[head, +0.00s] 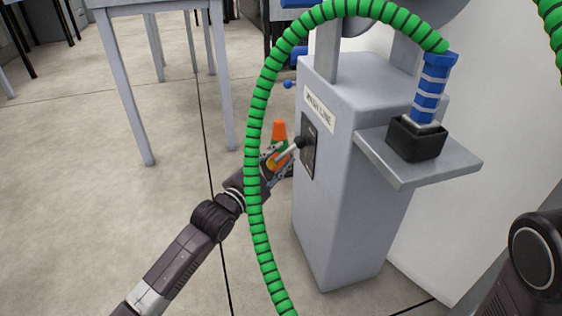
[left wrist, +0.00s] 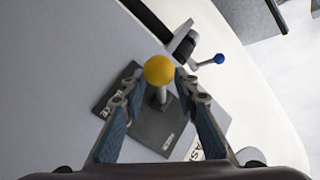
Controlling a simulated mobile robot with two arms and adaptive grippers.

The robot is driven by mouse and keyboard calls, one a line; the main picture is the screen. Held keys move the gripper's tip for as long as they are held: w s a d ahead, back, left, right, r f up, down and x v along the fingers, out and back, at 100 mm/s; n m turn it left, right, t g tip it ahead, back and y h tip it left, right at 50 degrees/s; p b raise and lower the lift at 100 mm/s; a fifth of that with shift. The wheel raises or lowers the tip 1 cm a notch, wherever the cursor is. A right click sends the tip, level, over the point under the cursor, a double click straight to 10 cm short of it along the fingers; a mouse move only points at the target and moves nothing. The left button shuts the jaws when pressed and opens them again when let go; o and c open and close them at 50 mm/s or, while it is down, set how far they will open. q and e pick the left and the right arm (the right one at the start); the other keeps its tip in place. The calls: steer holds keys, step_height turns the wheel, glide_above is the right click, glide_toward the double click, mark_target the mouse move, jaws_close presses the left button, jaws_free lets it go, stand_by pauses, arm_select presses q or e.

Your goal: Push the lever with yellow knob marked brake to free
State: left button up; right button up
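The lever's yellow knob (left wrist: 159,70) is round and sits on a short grey stem in the left wrist view. The stem rises from a dark plate (left wrist: 158,128) with small lettering that I cannot read surely. In the head view the dark plate (head: 309,158) is on the left face of a grey pedestal (head: 345,200). My left gripper (head: 282,158) is at this plate, partly behind the green hose. In the left wrist view its fingers (left wrist: 157,78) are open on either side of the knob, with no clear contact. My right gripper is out of view.
A green ribbed hose (head: 257,200) arcs in front of my left arm. A shelf (head: 440,163) with a black holder (head: 418,139) and blue handle (head: 431,85) juts from the pedestal. A blue-knobbed lever (left wrist: 219,59) is nearby.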

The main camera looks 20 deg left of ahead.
arm_select(q)
steer(key=shift+w, duration=0.15)
steer(key=shift+c, duration=0.3)
jaws_close()
